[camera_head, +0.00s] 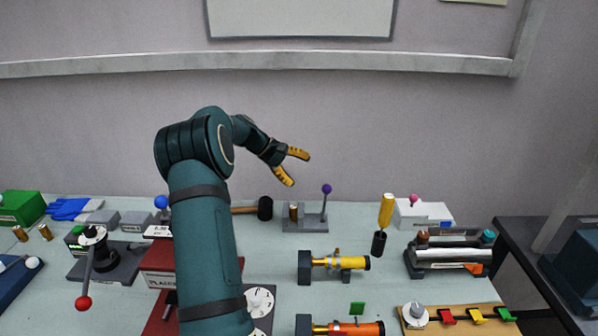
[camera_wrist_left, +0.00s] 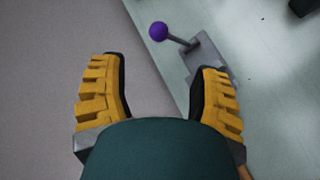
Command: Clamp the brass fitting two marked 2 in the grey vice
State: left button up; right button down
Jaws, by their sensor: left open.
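My left gripper (camera_head: 291,165) is open and empty, raised above the back of the bench; both yellow fingers show apart in the left wrist view (camera_wrist_left: 158,82). Below it and to the right stands a small grey device with a purple-knobbed lever (camera_head: 325,204), which looks like the grey vice (camera_head: 305,226). Its purple knob (camera_wrist_left: 158,31) and grey base (camera_wrist_left: 208,58) also show in the left wrist view. A brass fitting (camera_head: 293,211) stands upright at this vice; I cannot tell whether it is clamped. Two more brass fittings (camera_head: 20,233) (camera_head: 45,231) stand at the far left. No number is readable on any.
A black-headed hammer (camera_head: 265,208) lies left of the vice. A yellow-handled tool (camera_head: 386,210) stands upright to the right. Yellow (camera_head: 340,262) and orange (camera_head: 348,328) cylinder assemblies occupy the front. My left arm hides part of the bench. The air around the gripper is clear.

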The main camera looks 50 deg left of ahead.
aim_at(325, 203)
pick_arm(q)
jog(key=shift+d+f, duration=0.1)
jog(key=shift+d, duration=0.05)
jog(key=c, duration=0.6)
jog(key=d+n, duration=0.1)
jog(key=d+n+t+h, duration=0.1)
jog(key=w+d+f+n, duration=0.1)
jog(key=shift+d+f+p, duration=0.1)
jog(key=shift+p, duration=0.3)
grip_shut()
jog(key=s+d+f+n+t+y+p, duration=0.15)
jog(key=d+f+n+t+y, duration=0.3)
jog(key=n, duration=1.25)
jog(key=d+f+n+t+y+p, duration=0.25)
jog(key=d+n+t, duration=0.2)
jog(key=n, duration=1.25)
jog(key=w+b, duration=0.1)
jog(key=w, duration=1)
jog(key=shift+s+a+f, duration=0.1)
jog(key=shift+s+a, duration=0.3)
jog(key=shift+a, duration=0.25)
jog(key=shift+s+a+f, duration=0.1)
jog(key=shift+s+a, duration=0.25)
jog(key=shift+a, duration=0.3)
jog(key=shift+s+a, duration=0.4)
jog(key=shift+a, duration=0.25)
